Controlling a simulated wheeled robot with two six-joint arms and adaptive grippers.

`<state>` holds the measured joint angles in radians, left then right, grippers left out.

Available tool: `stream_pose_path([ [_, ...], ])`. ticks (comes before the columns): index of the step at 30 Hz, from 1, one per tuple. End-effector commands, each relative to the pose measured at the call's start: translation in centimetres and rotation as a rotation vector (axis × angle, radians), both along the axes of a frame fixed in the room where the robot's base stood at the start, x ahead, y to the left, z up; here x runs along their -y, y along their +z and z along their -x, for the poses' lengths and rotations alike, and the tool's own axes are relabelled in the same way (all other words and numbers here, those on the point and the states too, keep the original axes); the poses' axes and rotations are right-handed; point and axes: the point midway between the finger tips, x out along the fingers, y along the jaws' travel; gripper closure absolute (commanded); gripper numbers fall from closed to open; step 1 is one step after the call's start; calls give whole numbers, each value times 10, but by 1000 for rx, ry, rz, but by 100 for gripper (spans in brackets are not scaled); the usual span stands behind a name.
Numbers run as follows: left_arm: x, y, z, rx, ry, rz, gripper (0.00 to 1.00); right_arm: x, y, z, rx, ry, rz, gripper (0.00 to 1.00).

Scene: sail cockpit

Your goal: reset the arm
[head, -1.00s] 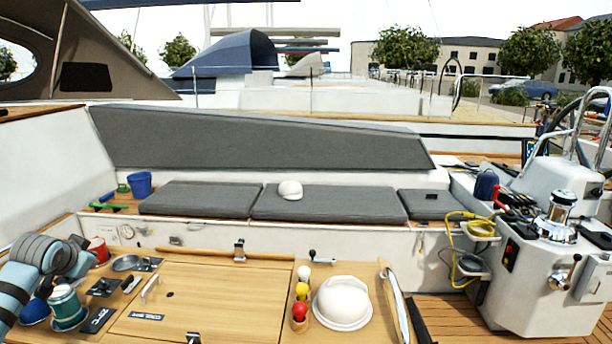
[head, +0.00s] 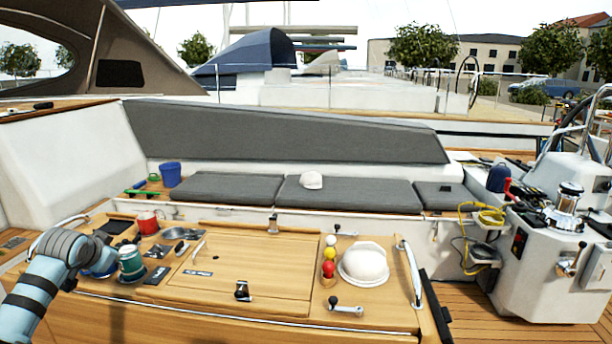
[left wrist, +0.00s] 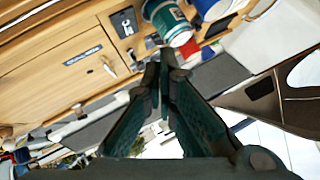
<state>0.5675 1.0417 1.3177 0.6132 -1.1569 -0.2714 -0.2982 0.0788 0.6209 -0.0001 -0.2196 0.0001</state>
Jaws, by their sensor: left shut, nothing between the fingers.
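My left arm comes in from the lower left in the head view. Its gripper (head: 108,243) is above the left end of the wooden cockpit table, close to a green and white mug and partly blending with the things behind it. In the left wrist view the two dark fingers (left wrist: 166,62) are closed together at their tips with nothing between them. My right gripper is not in view.
A white pedestal (head: 535,255) stands at right. The deck between is clear.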

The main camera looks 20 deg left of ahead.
Motion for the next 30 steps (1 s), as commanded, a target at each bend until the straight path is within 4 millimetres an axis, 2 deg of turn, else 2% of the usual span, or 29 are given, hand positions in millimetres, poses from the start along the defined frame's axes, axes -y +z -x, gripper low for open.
stream_pose_path([
  [11,5,-50,1,-30,14,30,100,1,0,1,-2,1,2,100],
  [17,12,-93,4,-57,22,52,100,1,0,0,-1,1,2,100],
  [23,30,-168,15,-107,36,90,100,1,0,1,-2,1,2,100],
  [26,45,-218,30,-145,43,113,100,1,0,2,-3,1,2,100],
  [29,68,-282,55,-198,50,143,100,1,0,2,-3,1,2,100],
  [30,80,-311,70,-224,52,157,100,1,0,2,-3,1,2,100],
])
